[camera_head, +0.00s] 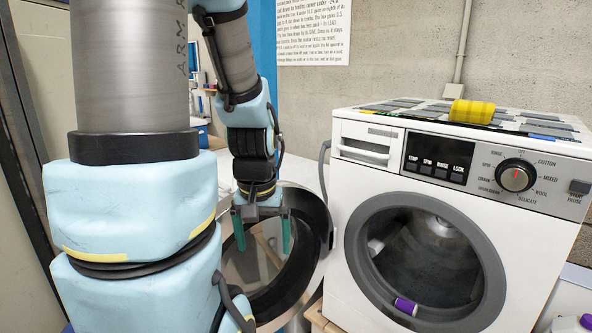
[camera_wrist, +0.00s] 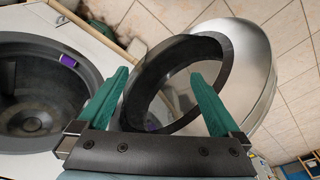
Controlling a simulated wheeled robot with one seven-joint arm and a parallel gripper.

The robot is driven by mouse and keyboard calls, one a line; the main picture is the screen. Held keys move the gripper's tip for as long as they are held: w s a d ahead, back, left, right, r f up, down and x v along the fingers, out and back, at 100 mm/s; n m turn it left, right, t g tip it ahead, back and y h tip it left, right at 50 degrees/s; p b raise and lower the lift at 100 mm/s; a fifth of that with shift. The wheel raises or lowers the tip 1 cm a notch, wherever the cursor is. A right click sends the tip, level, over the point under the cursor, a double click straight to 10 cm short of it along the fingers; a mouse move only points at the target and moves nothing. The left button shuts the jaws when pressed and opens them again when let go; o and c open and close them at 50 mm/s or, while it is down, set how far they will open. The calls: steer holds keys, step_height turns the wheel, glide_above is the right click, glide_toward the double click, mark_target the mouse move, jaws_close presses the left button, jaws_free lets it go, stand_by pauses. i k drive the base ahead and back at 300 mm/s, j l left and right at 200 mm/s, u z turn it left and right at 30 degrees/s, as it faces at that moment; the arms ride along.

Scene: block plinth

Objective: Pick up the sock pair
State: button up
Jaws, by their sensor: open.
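A small purple roll (camera_head: 405,306) with a pale end lies inside the lower front lip of the washing machine's (camera_head: 350,223) open drum; it also shows in the wrist view (camera_wrist: 68,61). A yellow ribbed roll (camera_head: 472,112) lies on top of the machine. I cannot tell for sure which of these is the sock pair. My gripper (camera_head: 263,248) is open and empty, pointing down in front of the swung-open round door, left of the drum. In the wrist view my gripper (camera_wrist: 159,73) has the door behind its fingers, and the purple roll is off to the left.
The open door (camera_head: 318,262) stands out on the machine's left side, close to my fingers. A pale item (camera_head: 376,246) shows inside the drum at left. Dark flat panels cover the machine's top. A purple-topped item (camera_head: 586,321) is at the lower right. Tiled floor (camera_wrist: 292,35) lies beyond.

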mark_target(409, 308)
steer(key=k+l+u, duration=0.2)
steer(key=l, duration=0.2)
steer(key=l+u, duration=0.2)
steer(key=l, duration=0.15)
steer(key=k+l+u, duration=0.2)
steer(key=k+l, duration=0.05)
steer(key=l, duration=0.1)
